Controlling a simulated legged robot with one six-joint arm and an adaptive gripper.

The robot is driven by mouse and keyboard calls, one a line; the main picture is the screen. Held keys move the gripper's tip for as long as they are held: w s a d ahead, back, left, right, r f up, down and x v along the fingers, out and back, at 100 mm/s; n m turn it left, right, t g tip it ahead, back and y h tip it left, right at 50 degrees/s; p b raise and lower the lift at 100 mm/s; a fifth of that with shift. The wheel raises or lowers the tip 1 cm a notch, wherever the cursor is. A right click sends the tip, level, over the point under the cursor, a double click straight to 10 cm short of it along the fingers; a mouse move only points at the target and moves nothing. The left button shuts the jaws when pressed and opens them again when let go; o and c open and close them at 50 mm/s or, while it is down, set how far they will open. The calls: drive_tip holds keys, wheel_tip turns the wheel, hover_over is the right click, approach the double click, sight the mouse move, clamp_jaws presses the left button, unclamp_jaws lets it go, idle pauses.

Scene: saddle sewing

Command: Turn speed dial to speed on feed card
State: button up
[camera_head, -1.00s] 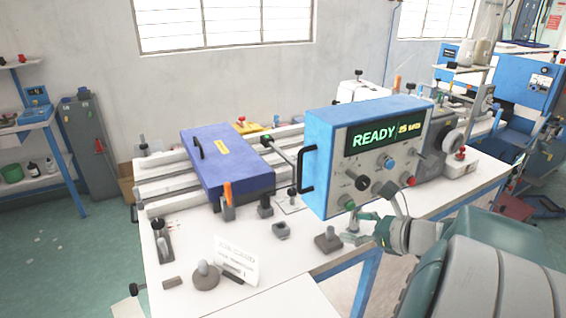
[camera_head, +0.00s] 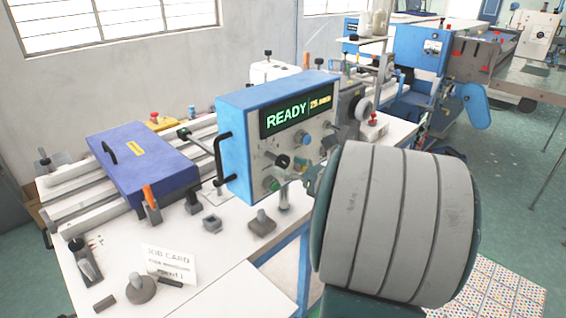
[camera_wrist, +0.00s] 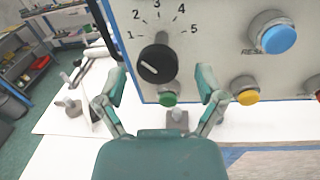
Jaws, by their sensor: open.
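The black speed dial (camera_wrist: 157,63) is on the panel of the blue control box, with numbers 1 to 5 printed around it. Its white mark lies at its left side, on the side of the 1. In the head view the dial (camera_head: 282,160) is small, beside my gripper (camera_head: 299,183). In the wrist view my gripper (camera_wrist: 161,87) is open and empty, its fingers apart on either side of and below the dial.
The blue control box (camera_head: 232,145) shows READY on its display. A green button (camera_wrist: 168,99), a yellow button (camera_wrist: 246,91) and a blue button (camera_wrist: 279,39) are near the dial.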

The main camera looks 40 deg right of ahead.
drive_tip(key=shift+w, duration=0.8)
drive_tip(key=shift+w+a, duration=0.15)
drive_tip(key=c, duration=1.2)
drive_tip(key=shift+o, duration=0.2)
drive_tip(key=n, duration=0.3)
drive_tip(key=shift+n, duration=0.4)
drive_tip(key=shift+n+g, duration=0.3)
drive_tip(key=shift+n, duration=1.7)
